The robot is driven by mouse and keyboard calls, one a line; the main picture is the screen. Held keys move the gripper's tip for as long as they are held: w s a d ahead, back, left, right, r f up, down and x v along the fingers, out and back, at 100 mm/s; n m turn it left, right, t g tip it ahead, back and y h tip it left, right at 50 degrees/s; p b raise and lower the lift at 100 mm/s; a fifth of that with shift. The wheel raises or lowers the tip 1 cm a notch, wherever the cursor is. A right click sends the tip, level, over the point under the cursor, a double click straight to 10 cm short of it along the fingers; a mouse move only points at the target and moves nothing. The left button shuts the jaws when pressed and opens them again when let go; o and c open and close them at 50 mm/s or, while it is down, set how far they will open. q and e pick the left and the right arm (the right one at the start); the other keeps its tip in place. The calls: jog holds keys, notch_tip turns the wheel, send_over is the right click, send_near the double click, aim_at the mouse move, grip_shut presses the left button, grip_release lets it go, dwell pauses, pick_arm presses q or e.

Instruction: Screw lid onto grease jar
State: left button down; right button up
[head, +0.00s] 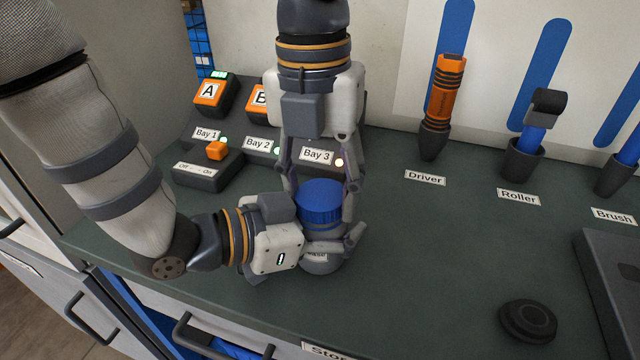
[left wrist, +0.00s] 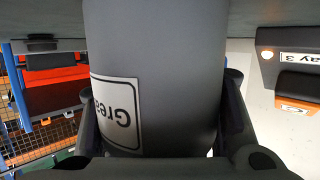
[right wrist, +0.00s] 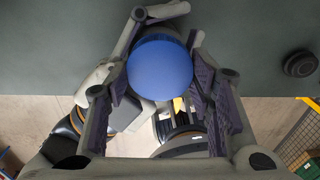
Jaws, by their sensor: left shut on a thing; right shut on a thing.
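The grey grease jar (head: 318,263) stands upright on the dark green bench, its label partly hidden. My left gripper (head: 332,243) comes in from the left and is shut around the jar's body. In the left wrist view the jar (left wrist: 165,70) fills the space between the fingers, its label upside down. The blue lid (head: 320,202) sits level on top of the jar. My right gripper (head: 320,192) points down from above and is shut on the lid's sides. The right wrist view shows the lid's round top (right wrist: 160,76). I cannot tell how far it is threaded.
An orange driver (head: 443,105), a roller (head: 538,120) and a brush stand in holders. A dark round disc (head: 528,320) lies right, beside a grey case (head: 612,290). The bench between is clear.

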jog(key=shift+s+a+r+y, duration=0.1)
jog(key=shift+r+y, duration=0.15)
jog(key=shift+y, duration=0.05)
dwell(0.5)
jog(key=shift+o, duration=0.4)
jog(key=shift+f, duration=0.9)
jog(key=o, duration=1)
jog(key=shift+c, duration=0.2)
jog(key=shift+r, duration=0.1)
jog(key=shift+r, duration=2.4)
jog(key=shift+w, duration=0.2)
